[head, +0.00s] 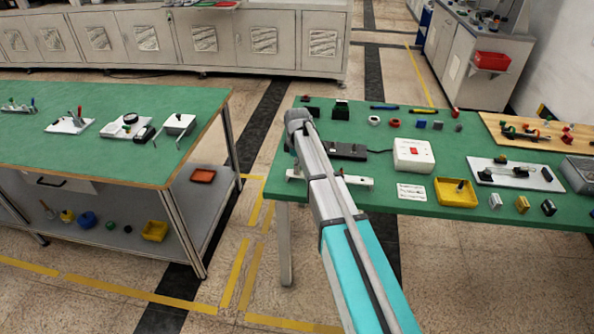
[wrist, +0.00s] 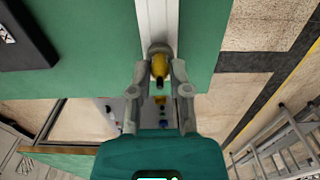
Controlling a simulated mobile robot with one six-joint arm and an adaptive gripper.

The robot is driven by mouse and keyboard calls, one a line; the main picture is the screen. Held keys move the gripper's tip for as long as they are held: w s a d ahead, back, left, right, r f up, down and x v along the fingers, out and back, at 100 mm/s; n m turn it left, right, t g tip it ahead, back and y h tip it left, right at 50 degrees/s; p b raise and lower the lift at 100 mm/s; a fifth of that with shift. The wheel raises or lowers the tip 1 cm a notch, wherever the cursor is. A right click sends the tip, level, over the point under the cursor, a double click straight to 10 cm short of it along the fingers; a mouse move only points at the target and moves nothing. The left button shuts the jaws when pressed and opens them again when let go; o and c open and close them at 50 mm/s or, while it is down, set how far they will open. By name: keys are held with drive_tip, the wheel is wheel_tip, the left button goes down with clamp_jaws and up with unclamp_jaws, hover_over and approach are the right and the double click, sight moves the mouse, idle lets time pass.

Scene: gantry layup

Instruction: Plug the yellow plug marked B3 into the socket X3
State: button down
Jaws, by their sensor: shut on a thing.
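The yellow plug (wrist: 160,66) is between the fingertips of my gripper (wrist: 161,72) in the wrist view, and the gripper is shut on it. A grey rounded piece shows at the plug's far end, in line with a white bar (wrist: 157,18) on the green table. I cannot tell whether the plug touches the bar. In the head view my arm hides the gripper and the plug. A white bar (head: 357,180) shows there at the table's near left edge. No B3 or X3 marking is readable, so I cannot tell which spot is socket X3.
A black block (head: 345,151) with a cable to a white box (head: 413,155) lies behind the bar. A yellow tray (head: 470,198) and several small blocks stand to the right. A floor gap separates this table from the left green table (head: 95,152).

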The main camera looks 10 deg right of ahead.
drive_tip(key=shift+r, duration=0.15)
wheel_tip(320, 180, up, 3)
drive_tip(key=p, duration=0.2)
drive_tip(key=shift+f+p, duration=0.2)
drive_tip(key=shift+p, duration=0.2)
drive_tip(key=s+d+r+p, duration=0.1)
drive_tip(key=s+r+p, duration=0.9)
drive_tip(key=s, duration=0.4)
drive_tip(key=shift+d, duration=0.2)
drive_tip(key=shift+s, duration=0.1)
idle(0.4)
